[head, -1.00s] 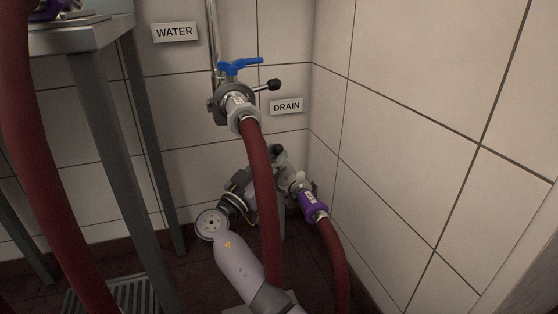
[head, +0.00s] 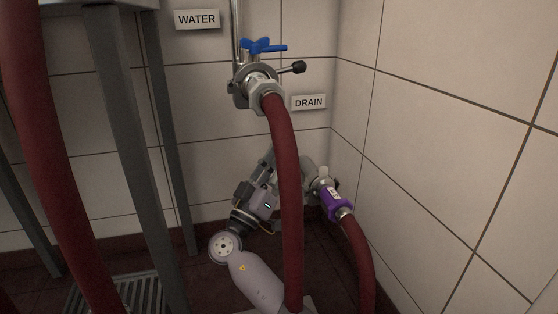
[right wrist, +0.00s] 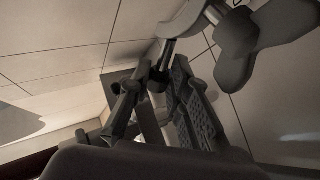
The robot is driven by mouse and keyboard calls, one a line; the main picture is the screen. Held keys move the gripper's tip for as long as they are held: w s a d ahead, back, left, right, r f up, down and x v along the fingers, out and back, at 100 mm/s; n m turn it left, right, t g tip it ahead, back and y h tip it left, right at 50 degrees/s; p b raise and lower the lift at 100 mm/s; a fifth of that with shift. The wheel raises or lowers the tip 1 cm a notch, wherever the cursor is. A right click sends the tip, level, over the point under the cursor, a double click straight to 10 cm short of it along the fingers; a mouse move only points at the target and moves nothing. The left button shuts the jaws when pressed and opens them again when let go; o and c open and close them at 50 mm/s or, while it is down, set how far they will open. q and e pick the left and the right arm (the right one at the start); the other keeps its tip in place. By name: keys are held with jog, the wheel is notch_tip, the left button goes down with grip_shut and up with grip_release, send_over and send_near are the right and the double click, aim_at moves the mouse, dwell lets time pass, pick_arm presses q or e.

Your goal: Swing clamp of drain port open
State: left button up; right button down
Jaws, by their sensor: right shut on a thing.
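The drain port (head: 318,184) is low on the back wall near the corner, under the DRAIN sign. A purple hose fitting (head: 335,203) sits on it, with a red hose running down. My right gripper (right wrist: 165,80) is at the port's left side; in the head view its fingertips are partly hidden behind the other red hose. In the right wrist view its fingers are closed around the end of a pale metal rod (right wrist: 172,45), apparently the drain clamp's handle. How far the clamp is open cannot be told. My left gripper is not in view.
The water port (head: 257,85) above has a blue lever and a black-knobbed clamp handle. Its red hose (head: 289,190) hangs in front of my right arm. A grey table leg (head: 130,150) stands left, and the tiled wall (head: 440,150) closes off the right.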

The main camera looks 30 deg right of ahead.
jog(key=c, duration=1.5)
grip_release()
jog(key=v, duration=0.7)
jog(key=shift+s+a+f, duration=0.1)
jog(key=shift+a+f, duration=0.05)
